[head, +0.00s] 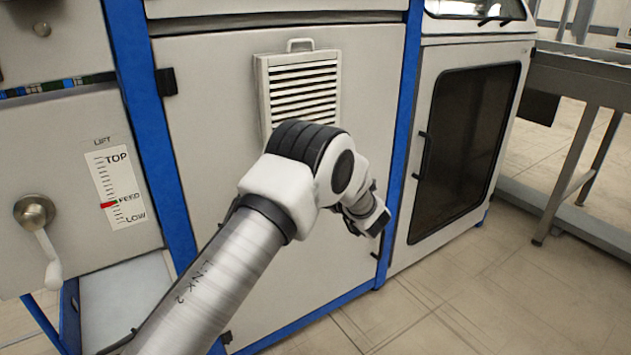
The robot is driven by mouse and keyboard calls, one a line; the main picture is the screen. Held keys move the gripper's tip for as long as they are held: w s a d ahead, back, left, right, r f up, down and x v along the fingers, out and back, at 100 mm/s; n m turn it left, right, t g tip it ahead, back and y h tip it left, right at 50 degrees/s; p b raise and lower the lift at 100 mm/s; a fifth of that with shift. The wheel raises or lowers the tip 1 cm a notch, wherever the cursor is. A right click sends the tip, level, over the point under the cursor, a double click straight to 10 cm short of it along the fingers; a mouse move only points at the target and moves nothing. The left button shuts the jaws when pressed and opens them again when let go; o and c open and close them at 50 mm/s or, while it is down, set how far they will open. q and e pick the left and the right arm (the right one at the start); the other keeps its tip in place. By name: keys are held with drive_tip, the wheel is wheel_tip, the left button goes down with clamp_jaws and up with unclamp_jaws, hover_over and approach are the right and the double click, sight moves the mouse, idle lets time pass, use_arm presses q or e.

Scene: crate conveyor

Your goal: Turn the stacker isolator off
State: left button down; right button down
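No stacker isolator can be made out in the head view. My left arm (240,255) comes in from the lower left and reaches across the front of the grey cabinet. Its wrist end (370,215) is in front of the cabinet's right side, below and right of the louvred vent. The fingers cannot be made out there, so their opening does not show. My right gripper is out of view.
The grey cabinet (210,60) has blue frame posts and a louvred vent (303,88) with a handle. Left are a hand crank (36,212) and a lift scale (117,190), its red pointer near FEED. Right are a dark-windowed door (468,140), a conveyor stand (590,80) and clear floor.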

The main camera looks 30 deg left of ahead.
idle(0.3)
use_arm(q)
drive_tip(key=c, duration=1.1)
unclamp_jaws()
drive_tip(key=shift+o, duration=0.2)
drive_tip(key=v, duration=1.2)
drive_tip(key=shift+f, duration=0.1)
